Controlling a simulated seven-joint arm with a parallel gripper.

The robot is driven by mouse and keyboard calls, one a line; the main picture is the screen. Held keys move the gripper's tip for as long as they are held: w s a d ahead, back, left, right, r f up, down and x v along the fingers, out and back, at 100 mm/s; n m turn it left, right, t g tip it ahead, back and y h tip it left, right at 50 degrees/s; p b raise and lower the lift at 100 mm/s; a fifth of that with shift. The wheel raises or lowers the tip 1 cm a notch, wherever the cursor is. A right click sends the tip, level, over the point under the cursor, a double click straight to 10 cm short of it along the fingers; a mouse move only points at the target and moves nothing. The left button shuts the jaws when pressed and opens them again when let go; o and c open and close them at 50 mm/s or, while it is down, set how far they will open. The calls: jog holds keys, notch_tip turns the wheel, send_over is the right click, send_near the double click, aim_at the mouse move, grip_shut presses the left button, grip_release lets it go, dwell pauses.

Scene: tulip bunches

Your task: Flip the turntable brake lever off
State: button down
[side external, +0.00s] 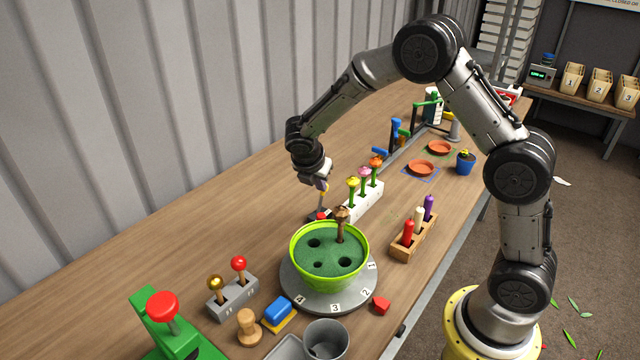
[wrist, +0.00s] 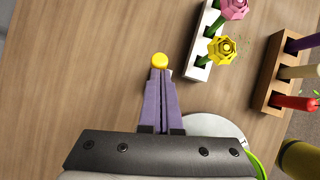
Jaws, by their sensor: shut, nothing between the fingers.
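The grey turntable (side external: 312,300), with numbered tags on its rim, carries a lime-green bowl (side external: 330,275) with a holed dark green top. A lever with a yellow knob, which looks like the brake lever, rises from a small dark base (side external: 317,216) behind the bowl. A red spot shows on the base. My gripper (side external: 322,184) hangs above this base, pointing down at the lever's top. In the wrist view my gripper (wrist: 158,73) has its purple fingers together and empty, with the yellow knob (wrist: 159,60) right at their tips. I cannot tell whether they touch.
A white rack (side external: 362,200) of flowers stands just right of my gripper. A wooden peg block (side external: 413,238) stands farther right. A grey block with two knobbed levers (side external: 232,296) and a green press-like device (side external: 165,325) stand front left. The table left of my gripper is clear.

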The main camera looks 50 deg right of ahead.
jog(key=a+f+v, duration=0.1)
jog(key=v, duration=1.2)
jog(key=shift+s+a, duration=0.25)
